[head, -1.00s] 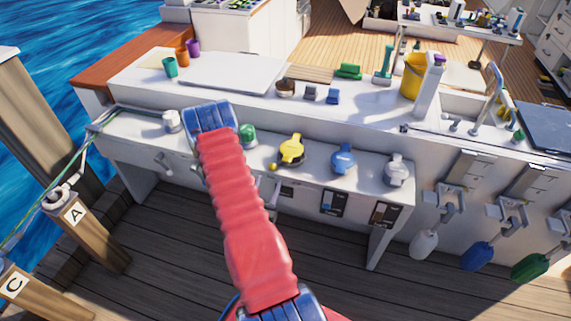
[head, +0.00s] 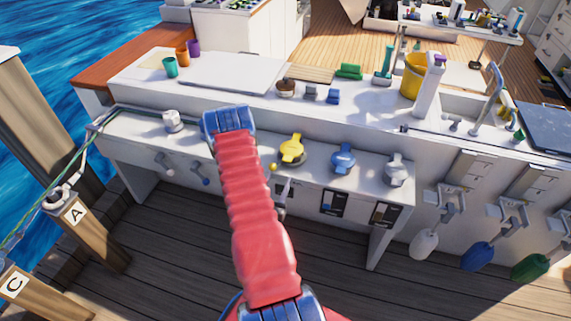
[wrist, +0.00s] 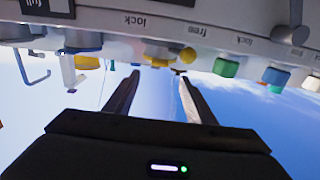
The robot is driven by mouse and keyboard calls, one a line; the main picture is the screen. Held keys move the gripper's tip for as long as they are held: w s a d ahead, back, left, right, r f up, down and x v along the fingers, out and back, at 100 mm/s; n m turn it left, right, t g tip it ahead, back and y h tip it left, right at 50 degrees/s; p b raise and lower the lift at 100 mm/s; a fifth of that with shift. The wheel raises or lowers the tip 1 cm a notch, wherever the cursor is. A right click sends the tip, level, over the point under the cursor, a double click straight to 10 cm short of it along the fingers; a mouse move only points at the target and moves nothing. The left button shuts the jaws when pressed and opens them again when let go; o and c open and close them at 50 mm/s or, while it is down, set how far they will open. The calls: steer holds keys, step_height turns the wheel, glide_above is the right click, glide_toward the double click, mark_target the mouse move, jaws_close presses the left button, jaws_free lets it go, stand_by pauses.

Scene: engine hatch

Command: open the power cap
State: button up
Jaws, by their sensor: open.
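A row of caps sits on the white console ledge (head: 240,180): a white one (head: 172,121) at left, a yellow one (head: 291,149), a blue one (head: 343,158) and a grey-white one (head: 396,170). No label shows which is the power cap. My arm hides the green one in the head view. In the upside-down wrist view, my gripper (wrist: 158,76) is open and empty. The yellow cap (wrist: 157,52) appears between its fingertips, apart from them as far as I can tell; the green cap (wrist: 226,68) is to the right.
A yellow bucket (head: 414,76) and a white bottle (head: 429,88) stand on the counter behind. The deck in front is clear.

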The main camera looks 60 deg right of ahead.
glide_toward(291, 151)
steer(key=d, duration=0.3)
steer(key=shift+w+d+f, duration=0.1)
steer(key=shift+w+f, duration=0.1)
steer(key=shift+w, duration=0.15)
steer(key=shift+c, duration=0.4)
jaws_close()
